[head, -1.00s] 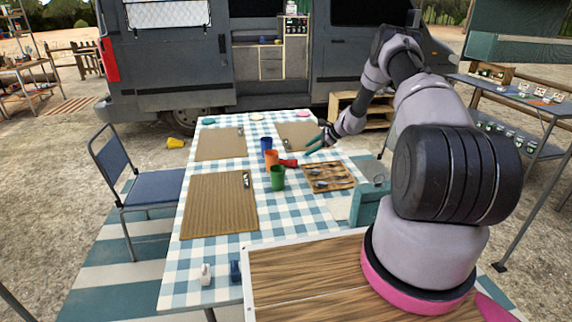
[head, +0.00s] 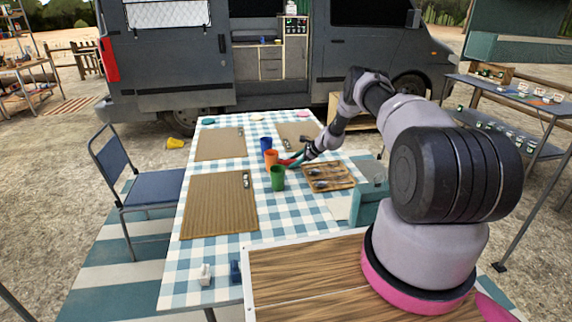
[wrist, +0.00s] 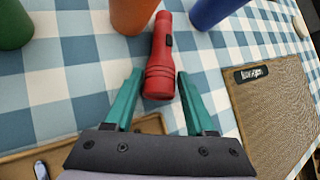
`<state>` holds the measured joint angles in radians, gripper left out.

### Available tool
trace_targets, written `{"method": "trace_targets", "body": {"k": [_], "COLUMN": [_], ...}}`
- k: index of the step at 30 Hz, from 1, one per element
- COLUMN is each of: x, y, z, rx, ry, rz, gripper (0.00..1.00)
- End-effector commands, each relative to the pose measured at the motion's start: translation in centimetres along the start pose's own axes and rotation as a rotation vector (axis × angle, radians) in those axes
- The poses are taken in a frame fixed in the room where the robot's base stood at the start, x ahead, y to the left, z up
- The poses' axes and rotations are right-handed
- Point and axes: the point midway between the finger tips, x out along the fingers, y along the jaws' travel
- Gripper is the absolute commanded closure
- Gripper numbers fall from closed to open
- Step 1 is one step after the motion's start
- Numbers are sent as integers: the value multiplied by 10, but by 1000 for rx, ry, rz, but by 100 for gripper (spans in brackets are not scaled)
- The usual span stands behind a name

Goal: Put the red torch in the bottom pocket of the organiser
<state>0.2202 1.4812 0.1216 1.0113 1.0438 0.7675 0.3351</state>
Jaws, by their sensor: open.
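The red torch (wrist: 160,62) lies on the checked tablecloth in the wrist view, its wide end towards my gripper (wrist: 158,82). My gripper is open, with one teal finger on each side of that wide end; whether either finger touches it I cannot tell. In the head view the torch (head: 287,162) shows only in part, beside the orange cup and partly hidden by my gripper (head: 298,161). I cannot pick out the organiser or its bottom pocket with certainty in either view.
An orange cup (wrist: 133,12), a green cup (wrist: 12,25) and a blue cup (wrist: 212,10) stand close around the torch. A wooden tray with cutlery (head: 345,185) lies right of it. Brown mats (head: 218,205) cover parts of the table (head: 200,262). A grey van (head: 165,70) stands behind.

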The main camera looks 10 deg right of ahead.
Motion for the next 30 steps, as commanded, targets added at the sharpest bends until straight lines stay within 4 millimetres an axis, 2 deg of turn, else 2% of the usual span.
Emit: {"method": "trace_targets", "body": {"k": [6,7,11,23,30], "x": [2,1,1,-1,-21], "y": [0,0,0,-2,-12], "z": [0,0,0,3,22], "rx": [0,0,0,-1,-1], "ry": [0,0,0,-1,-1], "rz": [0,0,0,-1,-2], "gripper": [45,49,98,100,100]}}
